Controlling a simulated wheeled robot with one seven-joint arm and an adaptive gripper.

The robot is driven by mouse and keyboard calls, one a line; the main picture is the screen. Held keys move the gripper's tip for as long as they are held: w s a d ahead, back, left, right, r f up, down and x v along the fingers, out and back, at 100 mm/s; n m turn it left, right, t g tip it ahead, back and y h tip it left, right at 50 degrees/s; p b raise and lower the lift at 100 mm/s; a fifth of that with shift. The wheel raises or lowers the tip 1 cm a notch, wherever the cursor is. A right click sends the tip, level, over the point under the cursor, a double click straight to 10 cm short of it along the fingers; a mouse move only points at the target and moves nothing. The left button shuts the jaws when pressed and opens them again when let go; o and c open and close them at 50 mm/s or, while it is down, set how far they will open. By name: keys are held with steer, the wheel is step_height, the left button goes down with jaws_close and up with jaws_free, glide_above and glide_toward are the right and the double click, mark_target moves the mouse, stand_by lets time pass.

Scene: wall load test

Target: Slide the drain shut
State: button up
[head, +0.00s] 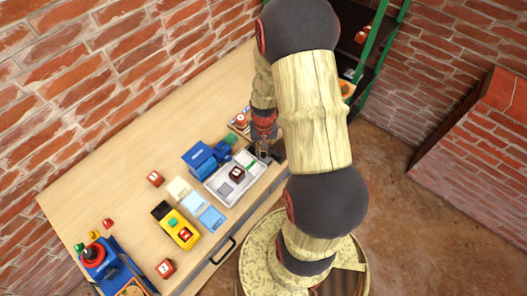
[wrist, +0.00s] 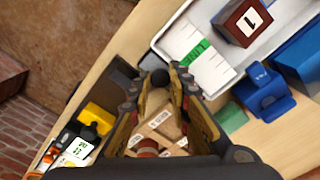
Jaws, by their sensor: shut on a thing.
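A white tray (head: 212,190) stands near the table's front edge; its corner also shows at the top of the wrist view (wrist: 243,62). A white plate with a green band (wrist: 196,52) lies at its end. My gripper (wrist: 163,76) is just off that end, its two fingers closed about a small round black knob (wrist: 160,77). In the head view my gripper (head: 264,150) is at the tray's upper right end, partly hidden by my arm. How the knob joins the drain is hidden. A dark red cube marked 1 (wrist: 243,22) sits in the tray; it also shows in the head view (head: 237,173).
A blue device (head: 200,158) and a green block (wrist: 231,118) stand beside the tray. A yellow device (head: 180,230) and pale blue panels (head: 196,203) are to the lower left. The upper left tabletop is clear.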

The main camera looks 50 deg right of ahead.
jaws_close()
stand_by(0.3)
steer(key=shift+w+a, duration=0.15)
steer(key=shift+w, duration=2.1)
steer(key=shift+o, duration=2.2)
jaws_free()
steer(key=shift+w, duration=0.1)
steer(key=shift+o, duration=1.1)
step_height(320, 180, up, 12)
